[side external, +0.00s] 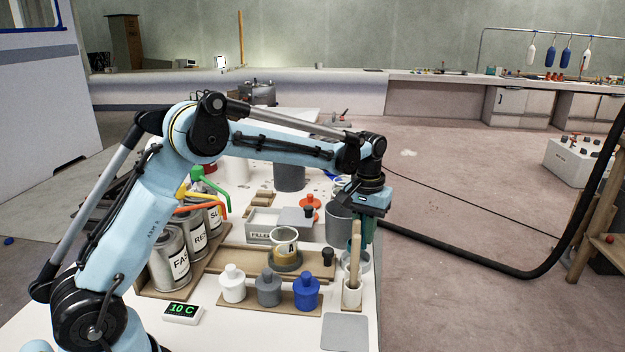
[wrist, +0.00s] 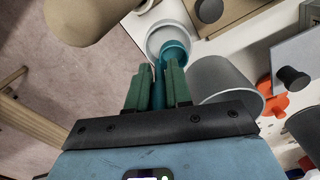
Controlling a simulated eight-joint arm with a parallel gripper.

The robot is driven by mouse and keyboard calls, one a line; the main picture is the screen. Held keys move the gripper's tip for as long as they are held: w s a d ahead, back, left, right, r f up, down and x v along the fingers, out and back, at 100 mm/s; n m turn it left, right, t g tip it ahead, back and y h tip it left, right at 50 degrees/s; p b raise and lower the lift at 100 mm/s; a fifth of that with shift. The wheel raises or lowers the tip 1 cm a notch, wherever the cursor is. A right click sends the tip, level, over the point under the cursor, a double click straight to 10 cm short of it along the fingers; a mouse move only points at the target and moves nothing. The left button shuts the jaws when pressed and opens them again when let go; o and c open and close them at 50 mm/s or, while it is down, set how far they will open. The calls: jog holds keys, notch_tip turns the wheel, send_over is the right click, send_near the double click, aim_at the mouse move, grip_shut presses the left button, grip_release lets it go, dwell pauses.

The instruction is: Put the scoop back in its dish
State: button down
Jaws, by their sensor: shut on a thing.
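My gripper (side external: 368,232) points down at the right edge of the bench. In the wrist view its green fingers (wrist: 158,68) are shut on a teal scoop (wrist: 175,55). The scoop's front part shows beyond the fingertips, against the pale round dish (wrist: 153,42). The dish also shows in the side view (side external: 364,266), just below my gripper and behind the wooden sticks. I cannot tell whether the scoop touches the dish or hangs above it. In the side view the scoop is mostly hidden by the gripper.
A grey pot (side external: 338,222) stands close beside my gripper, also in the wrist view (wrist: 222,78). Several bottles, including a blue one (side external: 306,292), stand left. A grey mat (side external: 345,332) lies clear in front.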

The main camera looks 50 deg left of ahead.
aim_at(362, 244)
jog(key=shift+f, duration=1.8)
jog(key=shift+f, duration=0.1)
jog(key=c, duration=1)
grip_release()
jog(key=shift+c, duration=0.2)
